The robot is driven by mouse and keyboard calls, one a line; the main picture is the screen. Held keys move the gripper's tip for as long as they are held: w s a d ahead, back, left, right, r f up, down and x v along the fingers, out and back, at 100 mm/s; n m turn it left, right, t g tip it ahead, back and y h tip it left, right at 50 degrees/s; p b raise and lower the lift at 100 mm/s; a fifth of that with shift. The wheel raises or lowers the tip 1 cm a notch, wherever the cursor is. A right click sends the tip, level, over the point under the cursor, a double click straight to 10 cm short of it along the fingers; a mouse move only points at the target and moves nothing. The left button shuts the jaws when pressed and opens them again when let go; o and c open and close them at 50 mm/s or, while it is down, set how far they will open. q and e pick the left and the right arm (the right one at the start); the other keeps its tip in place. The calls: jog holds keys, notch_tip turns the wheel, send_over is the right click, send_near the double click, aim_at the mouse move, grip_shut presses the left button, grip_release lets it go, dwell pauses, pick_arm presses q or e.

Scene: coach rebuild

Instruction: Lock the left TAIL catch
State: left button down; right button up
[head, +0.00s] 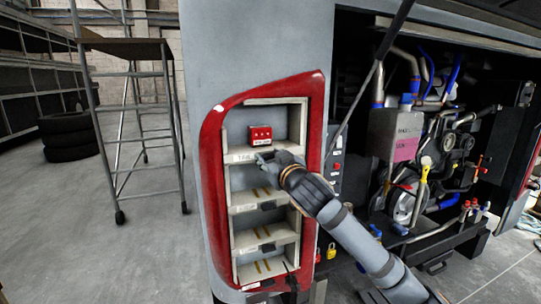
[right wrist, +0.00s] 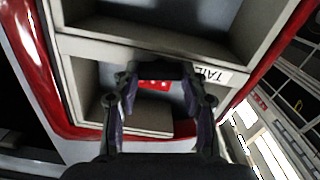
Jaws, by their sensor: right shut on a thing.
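The red-framed lamp housing (head: 212,150) on the grey coach side has several stacked bays. A red module (head: 260,134) sits in the top bay, and it also shows in the right wrist view (right wrist: 155,85). The ledge below it carries the TAIL label (head: 240,157), which also shows in the right wrist view (right wrist: 212,75). My right gripper (head: 268,157) is at this ledge, right of the label, shut on the dark TAIL catch (right wrist: 162,71). The gripper mostly hides the catch in the head view, and its lock position cannot be told. My left gripper is not in view.
Lower bays have similar dark catches (head: 268,205). A strut (head: 370,88) slants beside the housing. The open engine bay (head: 420,140) with pipes is at the right.

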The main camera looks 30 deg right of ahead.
jog(key=n+p, duration=0.2)
jog(key=n, duration=0.2)
jog(key=shift+a+r+n, duration=0.1)
jog(key=shift+r+n, duration=0.05)
jog(key=shift+n, duration=0.15)
jog(key=n+p, duration=0.3)
jog(key=n, duration=0.1)
jog(key=shift+a+n, duration=0.1)
jog(key=shift+n, duration=0.2)
jog(key=n+p, duration=0.3)
jog(key=n, duration=0.1)
jog(key=shift+f, duration=0.25)
jog(key=shift+f+n+p, duration=0.1)
jog(key=shift+n+p, duration=0.4)
jog(key=shift+n, duration=0.7)
jog(key=shift+f, duration=0.1)
jog(key=o, duration=1.1)
jog(key=shift+o, duration=0.2)
